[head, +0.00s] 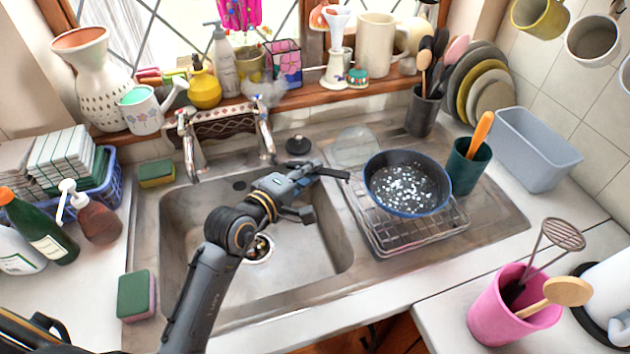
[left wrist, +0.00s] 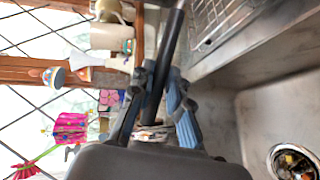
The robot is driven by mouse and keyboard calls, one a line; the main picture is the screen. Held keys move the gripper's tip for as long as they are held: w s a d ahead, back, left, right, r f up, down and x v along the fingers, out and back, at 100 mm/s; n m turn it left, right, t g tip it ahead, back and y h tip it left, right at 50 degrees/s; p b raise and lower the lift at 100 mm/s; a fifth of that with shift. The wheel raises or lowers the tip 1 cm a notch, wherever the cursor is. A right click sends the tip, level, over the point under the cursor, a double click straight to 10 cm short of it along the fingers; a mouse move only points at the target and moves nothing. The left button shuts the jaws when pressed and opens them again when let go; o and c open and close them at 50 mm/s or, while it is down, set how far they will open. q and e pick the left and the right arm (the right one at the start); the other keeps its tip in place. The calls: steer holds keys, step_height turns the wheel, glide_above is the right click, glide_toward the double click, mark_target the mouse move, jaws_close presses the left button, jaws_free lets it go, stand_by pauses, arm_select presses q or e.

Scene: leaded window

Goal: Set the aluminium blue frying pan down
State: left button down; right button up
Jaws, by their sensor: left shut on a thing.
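The blue frying pan (head: 408,184) has a dark speckled inside and a blue rim. It is roughly level over the wire dish rack (head: 400,237) on the drainer, right of the sink; I cannot tell whether it touches the rack. Its dark handle (head: 335,173) points left over the sink. My left gripper (head: 306,188) is shut on the handle above the basin. In the left wrist view the handle (left wrist: 171,45) runs up from between the fingers (left wrist: 158,100), and the pan's bowl is out of frame. My right gripper is not in view.
A green utensil cup (head: 468,167) stands close to the pan's right side. A grey tub (head: 535,148) is beyond it. A glass lid (head: 356,147) lies behind the rack. Taps (head: 265,130) rise behind the sink (head: 190,260). A pink utensil pot (head: 500,310) stands at front right.

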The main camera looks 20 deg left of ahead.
arm_select(q)
step_height(320, 180, down, 6)
steer(key=w+p, duration=0.1)
steer(key=w, duration=0.1)
steer(key=shift+w+d, duration=0.2)
steer(key=shift+w, duration=0.15)
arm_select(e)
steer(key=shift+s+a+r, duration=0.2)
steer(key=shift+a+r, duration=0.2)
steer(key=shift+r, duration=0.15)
arm_select(q)
steer(key=c, duration=1.3)
jaws_free()
steer(key=shift+f, duration=0.15)
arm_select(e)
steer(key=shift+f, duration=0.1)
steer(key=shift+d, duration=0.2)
